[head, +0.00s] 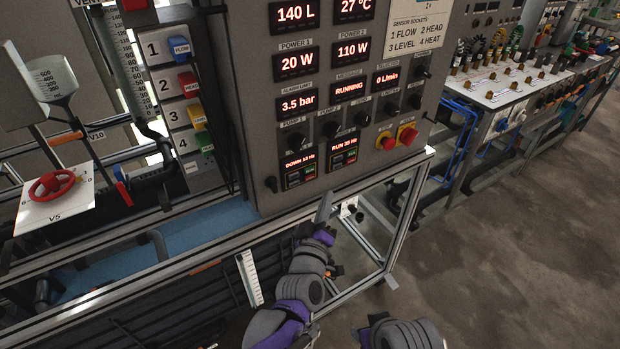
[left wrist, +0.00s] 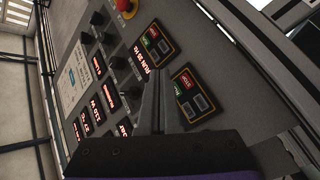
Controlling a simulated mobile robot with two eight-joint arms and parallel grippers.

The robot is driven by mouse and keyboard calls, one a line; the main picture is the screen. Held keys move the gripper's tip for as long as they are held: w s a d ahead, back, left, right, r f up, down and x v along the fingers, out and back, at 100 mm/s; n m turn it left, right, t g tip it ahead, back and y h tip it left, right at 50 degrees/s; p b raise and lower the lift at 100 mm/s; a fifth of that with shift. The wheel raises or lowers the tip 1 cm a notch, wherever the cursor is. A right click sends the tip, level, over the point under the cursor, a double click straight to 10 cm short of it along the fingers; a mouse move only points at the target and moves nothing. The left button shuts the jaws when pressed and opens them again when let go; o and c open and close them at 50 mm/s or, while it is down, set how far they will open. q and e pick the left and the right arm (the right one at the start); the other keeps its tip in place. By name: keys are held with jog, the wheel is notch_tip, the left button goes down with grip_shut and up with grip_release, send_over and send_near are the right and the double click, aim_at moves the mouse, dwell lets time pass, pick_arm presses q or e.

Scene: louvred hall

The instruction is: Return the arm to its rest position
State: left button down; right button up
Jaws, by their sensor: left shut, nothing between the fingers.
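My left gripper (head: 324,207) is at the lower middle of the head view, in front of the lower edge of the control panel (head: 262,120). Its fingers are together and nothing is between them. In the left wrist view the shut fingers (left wrist: 156,100) point at the panel face (left wrist: 85,75), near the two small pump displays. From these views I cannot tell the exact gap to the panel. Part of my other arm shows at the bottom edge of the head view; its gripper is out of view.
An aluminium frame (head: 405,190) runs below the panel. The red and yellow stop button (head: 407,135) sits at the panel's lower right. A red valve wheel (head: 52,185) and sockets labelled 1 to 4 are at left. A bench (head: 510,85) stands at right. Floor (head: 500,260) is clear at lower right.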

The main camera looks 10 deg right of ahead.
dwell(0.3)
pick_arm(q)
jog(key=s+a+f+m+g+y+p, duration=0.1)
jog(key=s+a+f+g+y, duration=0.2)
jog(key=a, duration=0.5)
jog(key=s+a+m+g+y, duration=0.1)
jog(key=s+a+m+g, duration=0.1)
jog(key=s+a, duration=0.5)
jog(key=s+a+f+m+g+y+p, duration=0.1)
jog(key=s+a+f+g+y, duration=0.15)
jog(key=a, duration=0.65)
jog(key=s+a+f+g+y, duration=0.1)
jog(key=s+a+f+g, duration=0.2)
jog(key=s+a, duration=0.5)
jog(key=s+g, duration=0.1)
jog(key=s, duration=0.3)
jog(key=shift+f+m+y+p, duration=0.3)
jog(key=shift+y+p, duration=0.05)
pick_arm(e)
jog(key=r, duration=0.1)
jog(key=w+r, duration=0.1)
jog(key=r, duration=0.1)
jog(key=shift+r, duration=0.15)
pick_arm(q)
jog(key=shift+d, duration=0.1)
pick_arm(e)
jog(key=shift+s, duration=0.1)
